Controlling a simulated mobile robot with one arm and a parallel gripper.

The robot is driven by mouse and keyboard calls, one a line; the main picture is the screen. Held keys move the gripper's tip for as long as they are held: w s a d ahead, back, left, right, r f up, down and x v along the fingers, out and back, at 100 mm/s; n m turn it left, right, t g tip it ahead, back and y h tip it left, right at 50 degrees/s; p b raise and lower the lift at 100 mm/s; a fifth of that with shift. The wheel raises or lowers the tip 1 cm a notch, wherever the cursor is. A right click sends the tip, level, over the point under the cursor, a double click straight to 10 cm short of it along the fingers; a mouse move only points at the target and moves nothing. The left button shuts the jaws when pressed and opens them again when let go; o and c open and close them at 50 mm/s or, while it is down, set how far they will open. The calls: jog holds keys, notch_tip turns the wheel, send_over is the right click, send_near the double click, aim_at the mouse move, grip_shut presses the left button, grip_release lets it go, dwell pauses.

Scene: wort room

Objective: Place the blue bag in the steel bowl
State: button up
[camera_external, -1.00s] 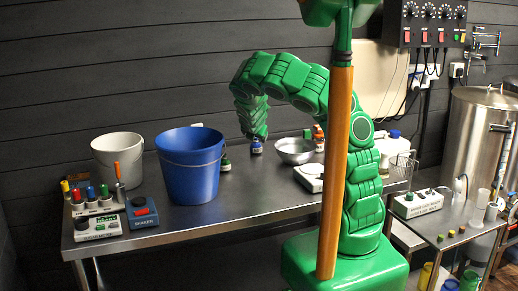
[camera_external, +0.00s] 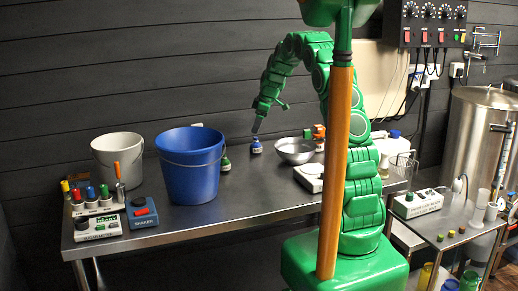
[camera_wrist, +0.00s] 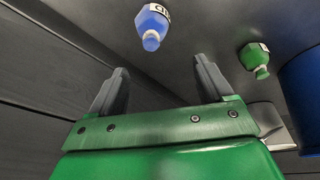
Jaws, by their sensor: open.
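The blue thing that shows near my gripper is a small bottle (camera_external: 256,148) with a white label, not clearly a bag. It stands on the steel table, and the wrist view shows it (camera_wrist: 152,24) beyond my fingertips, not between them. My gripper (camera_external: 257,126) is open and empty, just above the blue bottle, pointing down. Its two dark fingers show apart in the wrist view (camera_wrist: 160,72). The steel bowl (camera_external: 294,151) stands right of the blue bottle; no contents are visible.
A green bottle (camera_external: 226,163) and a large blue bucket (camera_external: 188,170) stand left of the blue bottle. A white bucket (camera_external: 118,160) is farther left. A white scale (camera_external: 309,178) sits in front of the bowl. The table's front middle is clear.

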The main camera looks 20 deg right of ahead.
jog(key=shift+d+r+m+y, duration=0.5)
jog(key=shift+d+r+m, duration=0.1)
jog(key=shift+d+r, duration=0.3)
send_over(255, 145)
jog(key=d, duration=0.3)
notch_tip(255, 145, down, 6)
jog(key=shift+w+a+r, duration=0.15)
jog(key=shift+r, duration=0.05)
jog(key=shift+d+x, duration=0.15)
jog(key=shift+x, duration=1.75)
jog(key=shift+d+x, duration=0.2)
jog(key=shift+x, duration=1.65)
jog(key=shift+w, duration=0.1)
jog(key=c, duration=1.1)
jog(key=shift+c, duration=0.2)
